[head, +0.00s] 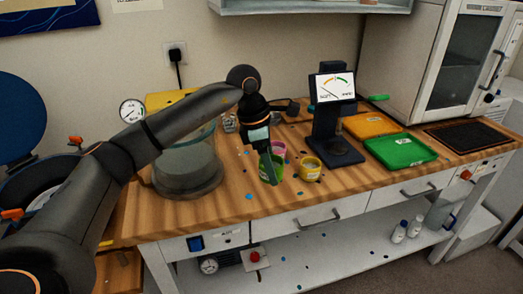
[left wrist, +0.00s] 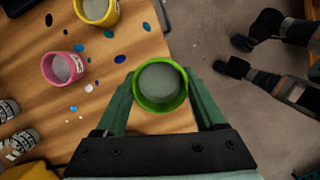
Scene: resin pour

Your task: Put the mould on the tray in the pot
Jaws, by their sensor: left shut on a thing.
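My left gripper (head: 268,172) is shut on a green cup (head: 277,160), one finger on each side. In the left wrist view the cup (left wrist: 160,86) stands between the fingertips with grey contents, near the bench's front edge. I cannot tell whether it touches the bench. The green tray (head: 400,151) and the orange tray (head: 370,125) lie at the right of the bench; I cannot make out a mould on either. A dark pot (head: 30,190) with its blue lid (head: 22,120) raised is at the far left, partly hidden by my arm. My right gripper is not in view.
A pink cup (left wrist: 64,66) and a yellow cup (head: 311,169) stand close to the green one. A glass chamber (head: 188,170) is left of them, and a dark scale stand (head: 333,145) right. A white oven (head: 440,55) is behind. Coloured drops dot the bench.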

